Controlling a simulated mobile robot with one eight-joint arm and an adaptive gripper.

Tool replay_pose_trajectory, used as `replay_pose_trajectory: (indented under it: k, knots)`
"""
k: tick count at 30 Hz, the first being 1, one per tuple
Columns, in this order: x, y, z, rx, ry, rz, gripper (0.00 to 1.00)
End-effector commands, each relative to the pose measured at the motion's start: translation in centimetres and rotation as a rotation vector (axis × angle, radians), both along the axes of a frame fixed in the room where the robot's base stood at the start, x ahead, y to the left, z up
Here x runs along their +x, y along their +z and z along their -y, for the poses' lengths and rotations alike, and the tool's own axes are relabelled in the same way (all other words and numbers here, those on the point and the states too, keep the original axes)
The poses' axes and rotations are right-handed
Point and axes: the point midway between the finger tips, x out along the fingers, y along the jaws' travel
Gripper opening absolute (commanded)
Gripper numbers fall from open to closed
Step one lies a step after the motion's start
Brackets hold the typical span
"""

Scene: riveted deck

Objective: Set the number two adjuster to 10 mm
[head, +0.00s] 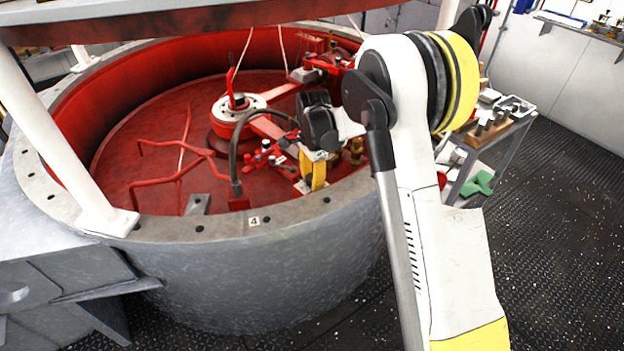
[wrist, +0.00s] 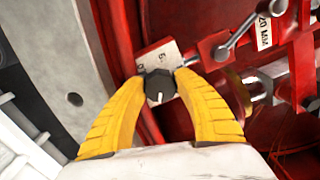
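A small dark knob (wrist: 159,86) with a white pointer line shows in the middle of the wrist view. It sits in front of a pale scale plate (wrist: 153,56) with dark marks, partly hidden and too small to read surely. I cannot tell the adjuster's number. My gripper (wrist: 161,82) has its two yellow fingertips on either side of the knob, and they appear to be shut on it. In the head view my gripper (head: 314,184) reaches down inside the red drum, just inside its near rim. The knob is hidden there.
The grey drum rim (head: 150,228) carries a "4" tag (head: 254,221). A black hose (head: 235,150) stands left of my gripper. A tool cart (head: 490,150) stands at right.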

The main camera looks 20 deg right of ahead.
Motion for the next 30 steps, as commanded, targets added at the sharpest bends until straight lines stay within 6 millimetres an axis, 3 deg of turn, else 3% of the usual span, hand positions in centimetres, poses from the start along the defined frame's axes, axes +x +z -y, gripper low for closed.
replay_pose_trajectory:
  k: [14, 30]
  knots:
    - [-0.05, 0.02, 0.00, 0.001, 0.072, -0.001, 0.05]
    - [-0.19, 0.04, 0.06, 0.002, 0.525, -0.002, 0.05]
